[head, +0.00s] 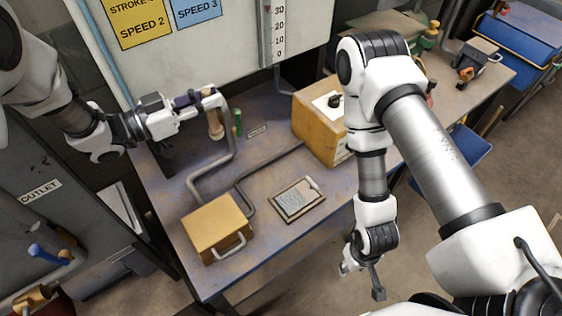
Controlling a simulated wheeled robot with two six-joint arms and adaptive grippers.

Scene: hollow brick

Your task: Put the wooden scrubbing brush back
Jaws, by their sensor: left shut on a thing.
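My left gripper (211,97) is at the back left of the workbench, shut on a tan wooden piece that looks like the scrubbing brush (216,127). The brush hangs roughly upright below the fingers, and its upper part is hidden by them. I cannot tell whether its lower end touches anything. My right gripper (362,279) hangs beyond the bench's right front edge, fingers spread and empty.
The workbench (262,265) carries a bent grey pipe (205,172), a yellow box with a handle (217,228), a framed plate (297,200) and a larger yellow box (316,138). A green upright item (238,122) stands close beside the brush. A label (257,131) lies nearby.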

